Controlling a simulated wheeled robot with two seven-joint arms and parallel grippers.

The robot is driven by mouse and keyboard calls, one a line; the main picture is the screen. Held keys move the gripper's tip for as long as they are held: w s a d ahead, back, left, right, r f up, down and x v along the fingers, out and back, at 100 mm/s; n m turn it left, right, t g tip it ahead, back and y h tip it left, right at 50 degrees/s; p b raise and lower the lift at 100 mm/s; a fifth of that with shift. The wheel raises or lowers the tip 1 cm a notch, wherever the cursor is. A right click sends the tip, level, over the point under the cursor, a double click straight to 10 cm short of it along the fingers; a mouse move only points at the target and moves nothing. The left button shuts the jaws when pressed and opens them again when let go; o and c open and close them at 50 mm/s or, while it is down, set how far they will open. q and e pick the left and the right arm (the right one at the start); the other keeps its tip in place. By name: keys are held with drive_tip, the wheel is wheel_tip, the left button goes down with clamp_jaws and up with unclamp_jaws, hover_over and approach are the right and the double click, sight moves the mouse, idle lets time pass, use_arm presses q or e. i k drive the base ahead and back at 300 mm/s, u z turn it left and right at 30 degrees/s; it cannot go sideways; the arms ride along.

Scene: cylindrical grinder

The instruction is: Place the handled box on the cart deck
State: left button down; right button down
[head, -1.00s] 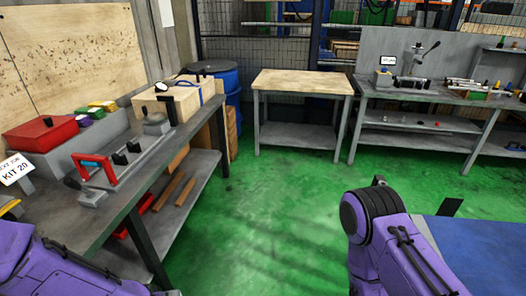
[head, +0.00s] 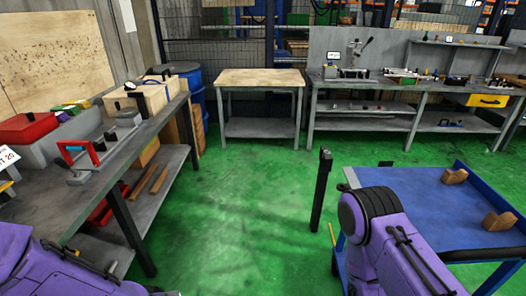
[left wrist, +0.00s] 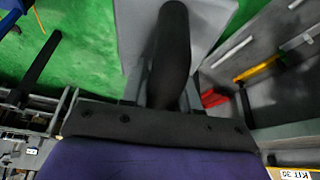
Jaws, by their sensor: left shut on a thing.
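In the left wrist view, my left gripper (left wrist: 164,86) is shut on a thick dark handle (left wrist: 171,40). A flat grey surface (left wrist: 215,18) behind the handle appears to be the handled box, held above the green floor; most of it is hidden. The head view shows only purple links of my left arm at lower left, without the gripper or the box. The cart deck (head: 400,184) is blue with raised edges and lies at the right of the head view, partly behind my right arm. My right gripper is out of view.
Two brown blocks (head: 454,176) (head: 499,221) sit on the deck's right side; its middle looks clear. A dark post (head: 321,190) stands at the cart's left. A grey bench (head: 140,150) with boxes and a fixture runs along the left. Green floor lies open between.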

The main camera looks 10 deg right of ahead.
sight(415, 203)
drive_tip(key=k, duration=0.2)
drive_tip(key=z, duration=1.2)
